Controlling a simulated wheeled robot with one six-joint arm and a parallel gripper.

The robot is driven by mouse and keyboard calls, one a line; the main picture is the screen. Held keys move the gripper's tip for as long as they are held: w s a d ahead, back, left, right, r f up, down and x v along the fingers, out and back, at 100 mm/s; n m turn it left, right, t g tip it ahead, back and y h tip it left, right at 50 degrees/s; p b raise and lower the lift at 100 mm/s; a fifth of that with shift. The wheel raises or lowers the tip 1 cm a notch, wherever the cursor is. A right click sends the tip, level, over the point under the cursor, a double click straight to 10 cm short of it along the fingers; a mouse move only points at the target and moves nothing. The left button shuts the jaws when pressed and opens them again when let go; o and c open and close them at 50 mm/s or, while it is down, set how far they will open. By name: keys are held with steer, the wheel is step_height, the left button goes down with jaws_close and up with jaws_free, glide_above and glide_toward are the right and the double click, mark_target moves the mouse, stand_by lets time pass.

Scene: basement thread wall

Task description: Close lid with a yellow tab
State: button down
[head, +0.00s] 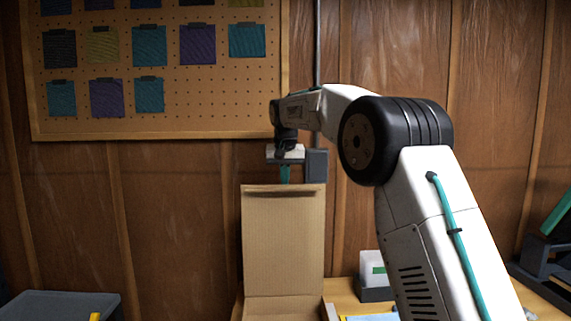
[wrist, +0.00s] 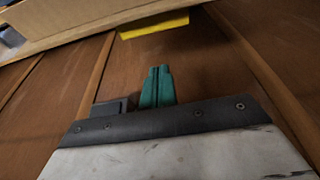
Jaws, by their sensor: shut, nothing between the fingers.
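An open cardboard box (head: 283,303) stands on the table, with its tall lid (head: 283,245) raised upright, its inner face toward the head camera. My gripper (head: 285,175) is at the top edge of the lid, its teal fingers pointing down. The lid edge meets the fingertips in the picture, so I cannot tell whether they touch. In the wrist view the fingers (wrist: 158,75) are closed together and empty. A yellow tab (wrist: 153,24) shows beyond the fingertips there, apart from them. The tab is not visible on the lid in the head view.
A wood-panelled wall and pegboard (head: 225,120) with coloured swatches stand behind. A white and grey block (head: 375,280) sits on the table right of the box. A grey bin (head: 60,305) is at lower left, and a dark rack (head: 550,265) at right.

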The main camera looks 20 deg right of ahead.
steer(key=shift+s+a+f, duration=0.1)
steer(key=shift+s+a, duration=0.2)
steer(key=shift+s, duration=0.6)
steer(key=shift+s+a+f, duration=0.1)
steer(key=shift+s+a, duration=0.2)
steer(key=shift+s, duration=0.6)
steer(key=shift+a+r, duration=0.1)
